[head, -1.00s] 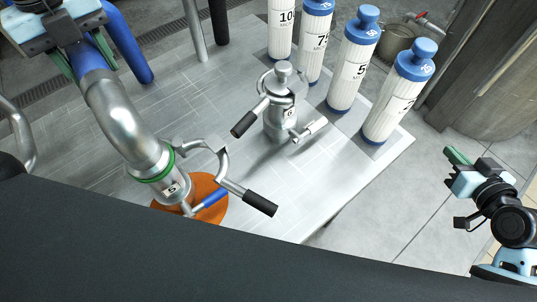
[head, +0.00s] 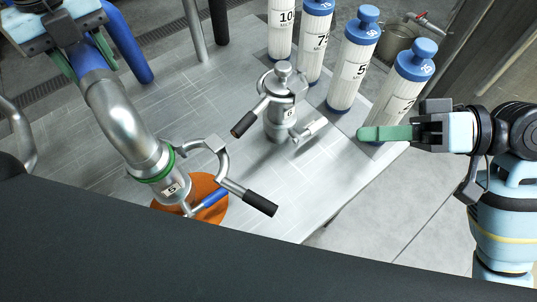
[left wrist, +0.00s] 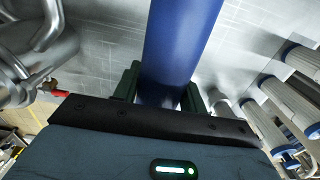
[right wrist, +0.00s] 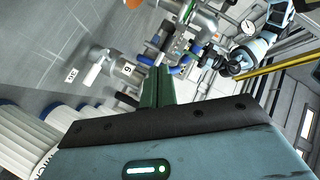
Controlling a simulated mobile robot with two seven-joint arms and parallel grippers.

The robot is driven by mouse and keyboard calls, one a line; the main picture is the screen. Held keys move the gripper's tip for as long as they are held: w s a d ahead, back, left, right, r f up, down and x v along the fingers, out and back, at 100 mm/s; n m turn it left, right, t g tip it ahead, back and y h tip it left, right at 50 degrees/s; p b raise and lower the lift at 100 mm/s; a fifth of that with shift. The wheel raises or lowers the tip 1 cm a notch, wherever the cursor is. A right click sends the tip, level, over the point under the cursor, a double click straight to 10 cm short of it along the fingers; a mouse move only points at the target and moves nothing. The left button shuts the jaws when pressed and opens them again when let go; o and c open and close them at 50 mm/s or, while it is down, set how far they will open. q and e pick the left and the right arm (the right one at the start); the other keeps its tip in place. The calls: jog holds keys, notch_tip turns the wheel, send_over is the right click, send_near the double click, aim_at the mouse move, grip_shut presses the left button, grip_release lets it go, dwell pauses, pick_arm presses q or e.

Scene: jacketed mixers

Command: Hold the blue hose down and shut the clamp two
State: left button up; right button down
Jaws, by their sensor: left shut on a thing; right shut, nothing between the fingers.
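The blue hose (head: 92,62) runs down into a curved steel pipe end (head: 124,125) in the head view. My left gripper (head: 82,62) is shut on the hose, which fills the space between its green fingers in the left wrist view (left wrist: 178,50). The pipe end stands on a fitting (head: 172,188) with a green ring (head: 160,170) at the joint. A steel clamp (head: 215,150) with a black handle (head: 260,203) stands out to the right of that joint. No clamp number two is readable. My right gripper (head: 365,134) is shut and empty, right of the second fitting.
A second capped steel fitting (head: 281,115) with its own black-handled clamp (head: 243,124) stands mid-table. Several white cylinders with blue caps (head: 352,65) line the table's back right. An orange disc (head: 215,183) lies under the first fitting. The table front between is clear.

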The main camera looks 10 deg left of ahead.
jog(key=s+a+f+g, duration=0.2)
jog(key=s+a+g, duration=0.3)
jog(key=s+a, duration=0.4)
jog(key=shift+s+a+g+h, duration=0.3)
jog(key=shift+s+a+h, duration=0.1)
jog(key=shift+a, duration=0.8)
jog(key=shift+s, duration=0.1)
